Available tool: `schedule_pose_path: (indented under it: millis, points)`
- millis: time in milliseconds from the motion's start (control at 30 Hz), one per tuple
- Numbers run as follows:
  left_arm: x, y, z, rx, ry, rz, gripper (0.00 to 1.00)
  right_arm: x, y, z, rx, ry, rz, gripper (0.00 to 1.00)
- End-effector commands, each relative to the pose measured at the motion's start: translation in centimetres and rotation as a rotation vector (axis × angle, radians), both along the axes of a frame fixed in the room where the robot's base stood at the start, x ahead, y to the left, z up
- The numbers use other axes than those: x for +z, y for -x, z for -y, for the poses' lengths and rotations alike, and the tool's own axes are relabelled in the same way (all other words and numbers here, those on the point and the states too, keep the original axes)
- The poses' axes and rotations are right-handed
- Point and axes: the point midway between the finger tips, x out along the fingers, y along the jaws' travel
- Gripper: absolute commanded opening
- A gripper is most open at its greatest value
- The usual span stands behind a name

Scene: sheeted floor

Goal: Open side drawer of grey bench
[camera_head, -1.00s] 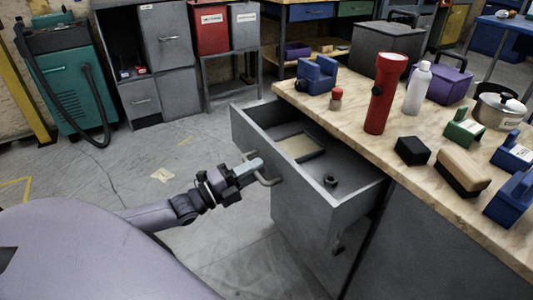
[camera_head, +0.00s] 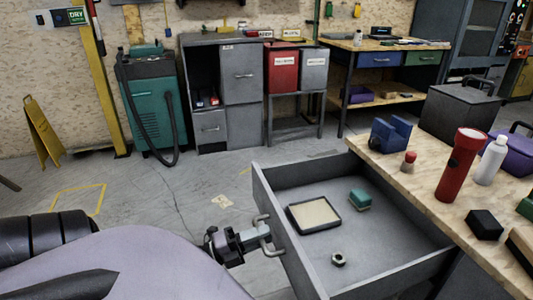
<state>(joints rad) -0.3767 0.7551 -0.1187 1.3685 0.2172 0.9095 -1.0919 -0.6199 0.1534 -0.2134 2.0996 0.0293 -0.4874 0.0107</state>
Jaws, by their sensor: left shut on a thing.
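The grey bench's side drawer (camera_head: 385,220) is pulled well out to the left from under the wooden worktop (camera_head: 405,172). Inside it lie a framed tan tray (camera_head: 314,214), a green block-like item (camera_head: 360,199) and a small nut-like ring (camera_head: 339,259). My left gripper (camera_head: 258,239) is at the drawer's front, shut on its bar handle (camera_head: 266,226). The rest of the bench's cabinet is mostly hidden below the drawer and the picture edge. My right gripper is not in view.
On the worktop stand a red flashlight (camera_head: 460,166), a white bottle (camera_head: 491,160), a blue tool (camera_head: 390,134) and a black block (camera_head: 484,224). Grey cabinets (camera_head: 243,90) and a teal machine (camera_head: 152,105) stand at the back. The floor (camera_head: 190,195) left of the drawer is clear.

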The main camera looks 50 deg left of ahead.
Motion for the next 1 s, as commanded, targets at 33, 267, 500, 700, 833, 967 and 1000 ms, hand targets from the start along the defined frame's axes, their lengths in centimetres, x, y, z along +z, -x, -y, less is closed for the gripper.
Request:
schedule_pose_path:
  millis: [33,267,500,700,833,967,1000]
  points:
    - [-0.1,0.1,0.0,-0.001,0.000,-0.001,0.00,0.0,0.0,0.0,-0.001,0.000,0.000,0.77]
    - [-0.1,0.1,0.0,-0.001,0.000,-0.001,0.00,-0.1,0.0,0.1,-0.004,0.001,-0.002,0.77]
    - [-0.1,0.1,0.0,-0.001,0.000,-0.001,0.35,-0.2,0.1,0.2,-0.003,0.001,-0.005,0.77]
    - [-0.1,0.2,-0.1,0.000,0.000,-0.001,0.35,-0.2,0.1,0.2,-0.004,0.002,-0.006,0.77]
    - [-0.3,1.3,-0.6,0.002,0.000,-0.003,0.35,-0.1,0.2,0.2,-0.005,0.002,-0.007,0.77]
    - [-0.8,3.4,-1.3,0.002,0.000,-0.004,0.35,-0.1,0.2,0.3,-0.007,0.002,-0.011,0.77]
    - [-0.9,4.0,-1.6,0.002,0.000,-0.004,0.35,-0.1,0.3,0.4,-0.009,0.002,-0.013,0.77]
